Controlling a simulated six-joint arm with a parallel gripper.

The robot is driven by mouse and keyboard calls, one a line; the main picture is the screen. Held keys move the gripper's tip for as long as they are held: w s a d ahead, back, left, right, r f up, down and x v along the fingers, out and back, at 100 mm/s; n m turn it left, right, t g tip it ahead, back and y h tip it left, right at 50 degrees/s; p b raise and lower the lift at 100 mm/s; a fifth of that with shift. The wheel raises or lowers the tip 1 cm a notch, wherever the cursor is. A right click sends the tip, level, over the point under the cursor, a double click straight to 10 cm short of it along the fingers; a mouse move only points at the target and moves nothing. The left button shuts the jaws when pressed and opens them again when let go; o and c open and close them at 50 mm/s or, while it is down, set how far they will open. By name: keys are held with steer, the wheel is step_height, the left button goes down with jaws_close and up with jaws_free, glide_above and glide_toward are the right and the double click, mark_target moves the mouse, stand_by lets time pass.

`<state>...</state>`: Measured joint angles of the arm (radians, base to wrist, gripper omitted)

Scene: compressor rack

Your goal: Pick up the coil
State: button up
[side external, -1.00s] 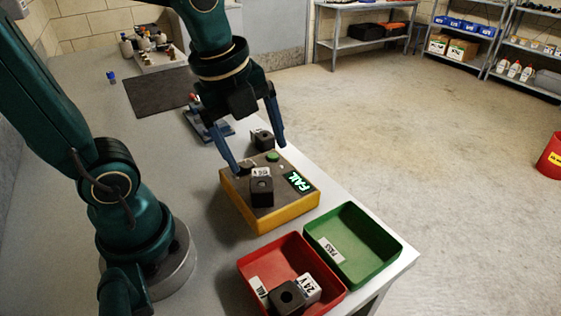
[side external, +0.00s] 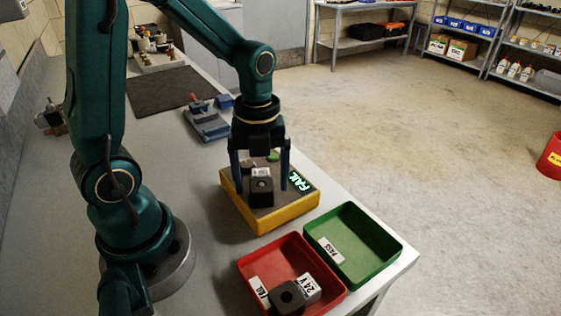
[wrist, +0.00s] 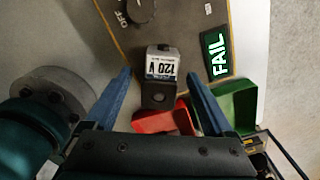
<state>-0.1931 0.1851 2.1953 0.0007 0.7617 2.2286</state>
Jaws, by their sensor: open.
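A black coil with a white label (side external: 261,192) sits upright on the yellow tester (side external: 243,210), whose lit display (side external: 301,182) reads FAIL. In the wrist view the coil (wrist: 159,97) has a label reading 120 V. My gripper (side external: 259,188) is open above the tester, its blue fingers pointing down. In the wrist view the fingers of my gripper (wrist: 158,75) appear on either side of the coil, with gaps to both sides. I cannot tell exactly how low the fingertips are relative to the coil.
A red bin (side external: 262,258) holds another black coil labelled 24 V (side external: 288,296). A green bin (side external: 375,236) labelled PASS looks empty. Both stand at the table's right front. A blue fixture (side external: 207,120) and a dark mat (side external: 170,92) lie behind the tester.

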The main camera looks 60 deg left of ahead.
mark_target(262, 177)
steer(key=shift+f, duration=0.1)
jaws_close()
stand_by(0.3)
steer(key=shift+r, duration=0.5)
step_height(262, 177, up, 3)
steer(key=shift+r, duration=0.1)
steer(key=s+a+r, duration=0.6)
steer(key=a+r, duration=0.4)
steer(key=r, duration=0.1)
steer(key=shift+r, duration=0.4)
